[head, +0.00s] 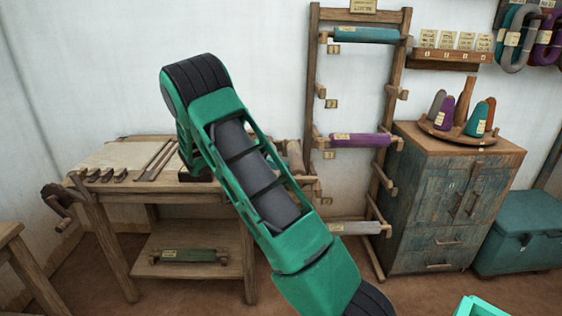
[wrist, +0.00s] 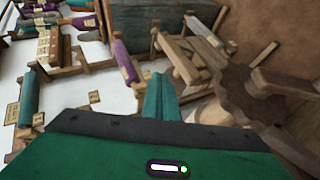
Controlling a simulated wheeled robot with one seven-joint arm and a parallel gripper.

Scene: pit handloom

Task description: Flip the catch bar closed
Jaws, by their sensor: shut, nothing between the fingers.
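My gripper (wrist: 160,82) shows in the wrist view as teal fingers closed together, with nothing between them. In the head view my own green arm crosses the middle of the picture and hides the gripper. A dark brown wooden piece with a rounded, notched edge (wrist: 248,92) is close by on the right of the wrist view, apart from the fingertips. A lighter wooden bar (wrist: 282,84) lies against or just beyond it. I cannot tell for certain which piece is the catch bar. The head view shows no piece that is clearly it.
A wooden bench (head: 160,197) with a side crank (head: 60,203) stands at left. Behind my arm is a rack (head: 308,90) with a teal roll (head: 366,35) and a purple roll (head: 358,140). A cabinet (head: 440,205) and a teal chest (head: 520,240) stand at right.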

